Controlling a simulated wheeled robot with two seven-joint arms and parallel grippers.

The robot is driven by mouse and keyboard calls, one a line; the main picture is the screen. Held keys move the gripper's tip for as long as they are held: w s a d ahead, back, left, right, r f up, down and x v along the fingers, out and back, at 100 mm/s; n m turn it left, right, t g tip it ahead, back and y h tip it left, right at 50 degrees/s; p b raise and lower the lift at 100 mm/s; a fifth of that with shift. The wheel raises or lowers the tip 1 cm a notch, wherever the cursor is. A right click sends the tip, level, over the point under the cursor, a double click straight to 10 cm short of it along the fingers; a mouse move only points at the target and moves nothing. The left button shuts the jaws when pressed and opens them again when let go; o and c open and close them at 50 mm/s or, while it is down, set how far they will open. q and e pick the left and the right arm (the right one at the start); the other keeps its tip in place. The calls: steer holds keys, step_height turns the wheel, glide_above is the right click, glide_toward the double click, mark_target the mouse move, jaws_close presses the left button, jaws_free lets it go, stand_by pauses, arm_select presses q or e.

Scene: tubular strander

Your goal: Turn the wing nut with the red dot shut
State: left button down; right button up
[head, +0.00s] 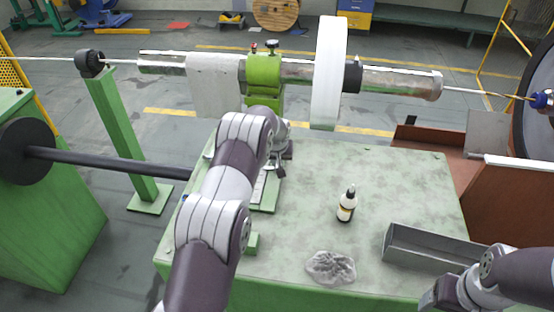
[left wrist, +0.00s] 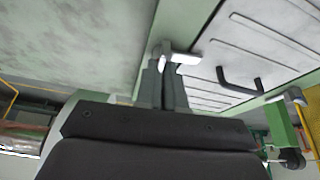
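In the left wrist view a pale metal wing nut (left wrist: 186,58) sits at the edge of a ribbed light panel (left wrist: 225,60). The fingers of my left gripper (left wrist: 163,62) are close together at its near end, with a thin pale part between their tips. A second pale fastener (left wrist: 293,96) shows further along the panel edge. No red dot shows on either in that view. In the head view my left gripper (head: 279,170) is down by the panel (head: 259,188), mostly hidden by my arm. My right gripper (head: 438,296) is at the lower right; its fingers are unclear.
A black handle (left wrist: 240,84) stands up from the panel. The green table (head: 310,190) holds a small bottle (head: 347,204), a crumpled rag (head: 331,267) and a grey tray (head: 430,249). Above is a green clamp (head: 264,72) around a metal tube, with a white disc (head: 328,75).

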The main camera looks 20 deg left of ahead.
arm_select(q)
steer(key=shift+m+h, duration=0.3)
steer(key=shift+m, duration=0.4)
steer(key=c, duration=1.2)
jaws_free()
steer(key=shift+c, duration=0.2)
steer(key=shift+s, duration=0.1)
steer(key=shift+r, duration=0.1)
steer(key=shift+s+r+b, duration=0.1)
steer(key=shift+r+b, duration=0.25)
steer(key=shift+b, duration=0.05)
steer(key=b+v, duration=0.3)
steer(key=v, duration=0.8)
steer(key=shift+s+r, duration=0.3)
steer(key=shift+r, duration=0.05)
